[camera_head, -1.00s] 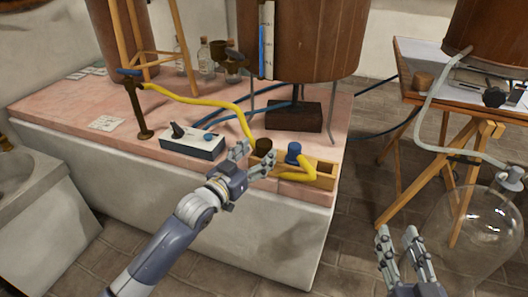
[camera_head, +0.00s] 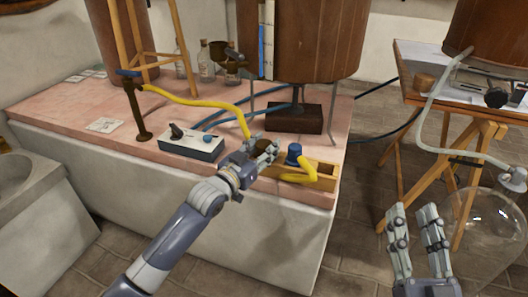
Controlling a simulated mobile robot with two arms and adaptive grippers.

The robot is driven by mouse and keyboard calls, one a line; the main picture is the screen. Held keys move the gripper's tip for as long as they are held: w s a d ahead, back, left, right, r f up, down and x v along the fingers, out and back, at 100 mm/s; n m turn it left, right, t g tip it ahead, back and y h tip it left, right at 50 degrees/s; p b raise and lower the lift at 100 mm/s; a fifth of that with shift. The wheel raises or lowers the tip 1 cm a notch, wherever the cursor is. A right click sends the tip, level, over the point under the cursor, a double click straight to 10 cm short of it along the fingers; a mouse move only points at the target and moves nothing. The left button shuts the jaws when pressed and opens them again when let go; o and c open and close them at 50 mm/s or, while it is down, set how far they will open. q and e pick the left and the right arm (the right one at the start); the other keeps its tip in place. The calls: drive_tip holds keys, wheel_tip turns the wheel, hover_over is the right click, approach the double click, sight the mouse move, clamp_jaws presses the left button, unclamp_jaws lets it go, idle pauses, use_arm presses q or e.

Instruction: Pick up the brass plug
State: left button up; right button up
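A dark brass plug (camera_head: 257,144) stands at the left end of a small wooden tray (camera_head: 325,169) on the pink table top. It is partly hidden by my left gripper (camera_head: 257,152), whose fingers are apart and right at the plug. I cannot tell whether they touch it. A blue-capped piece (camera_head: 294,153) stands in the tray just to the right, with a yellow hose (camera_head: 304,178) curling below it. My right gripper (camera_head: 417,212) is open and empty, in front of the floor at the lower right.
A white control box (camera_head: 192,146) with a black knob sits left of the tray. A large wooden barrel (camera_head: 320,40) rises behind. A glass flask (camera_head: 490,230) stands right of my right gripper.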

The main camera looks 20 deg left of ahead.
sight(264, 143)
use_arm(q)
drive_tip(key=shift+r, duration=0.15)
